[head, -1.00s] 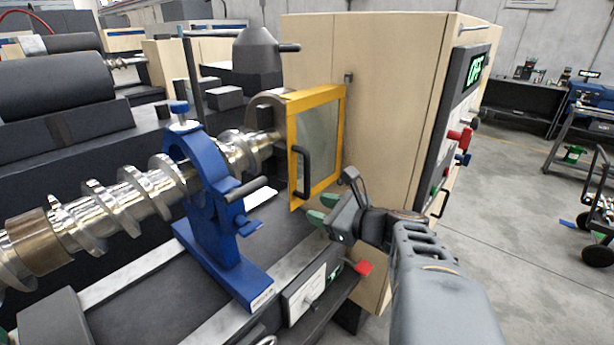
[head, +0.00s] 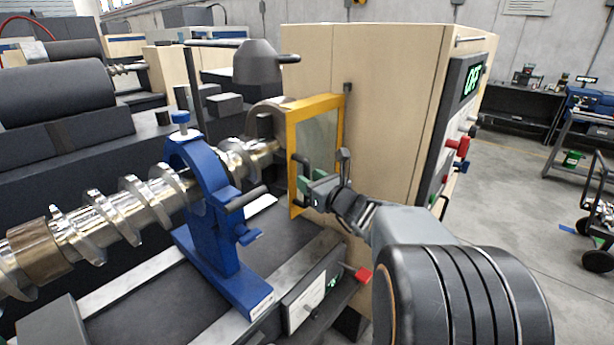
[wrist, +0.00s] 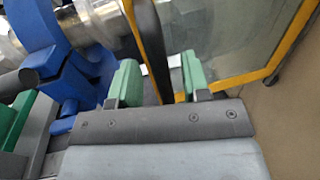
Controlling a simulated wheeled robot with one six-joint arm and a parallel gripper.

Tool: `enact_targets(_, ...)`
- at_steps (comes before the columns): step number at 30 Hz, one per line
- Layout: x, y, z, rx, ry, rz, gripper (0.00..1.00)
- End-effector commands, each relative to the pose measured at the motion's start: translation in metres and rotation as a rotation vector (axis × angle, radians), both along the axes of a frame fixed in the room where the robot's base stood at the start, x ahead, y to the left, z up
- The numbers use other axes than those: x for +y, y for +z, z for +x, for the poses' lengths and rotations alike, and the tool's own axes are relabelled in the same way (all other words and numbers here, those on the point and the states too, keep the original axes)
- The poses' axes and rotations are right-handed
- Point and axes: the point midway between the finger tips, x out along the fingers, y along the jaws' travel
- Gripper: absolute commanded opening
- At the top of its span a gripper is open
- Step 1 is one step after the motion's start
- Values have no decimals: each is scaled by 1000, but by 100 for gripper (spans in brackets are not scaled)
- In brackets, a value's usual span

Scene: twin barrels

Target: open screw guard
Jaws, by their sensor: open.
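The screw guard (head: 340,115) is a yellow-framed clear panel standing upright against the front of the beige cabinet, beside the end of the screw (head: 130,212). Its black handle (head: 293,170) is on the near side, partly hidden by my gripper (head: 306,178) in the head view. In the wrist view the handle (wrist: 150,45) runs between the two green fingertips of my open gripper (wrist: 157,80). The jaws are apart around it, and I cannot tell whether either finger touches it. The yellow frame (wrist: 245,78) and clear pane show at upper right.
A blue steady rest (head: 215,225) stands around the screw, left of my gripper. The beige cabinet (head: 385,110) with a control panel reading OFF (head: 473,79) is on the right. A small box with a red knob (head: 362,275) sits below. Open floor lies to the right.

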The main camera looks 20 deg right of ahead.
Motion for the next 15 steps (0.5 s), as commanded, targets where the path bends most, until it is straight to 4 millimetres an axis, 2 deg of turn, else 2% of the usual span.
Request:
enact_targets(6, 4, 0, 15, 0, 1, 0, 43)
enact_targets(15, 4, 0, 18, 0, 0, -1, 43)
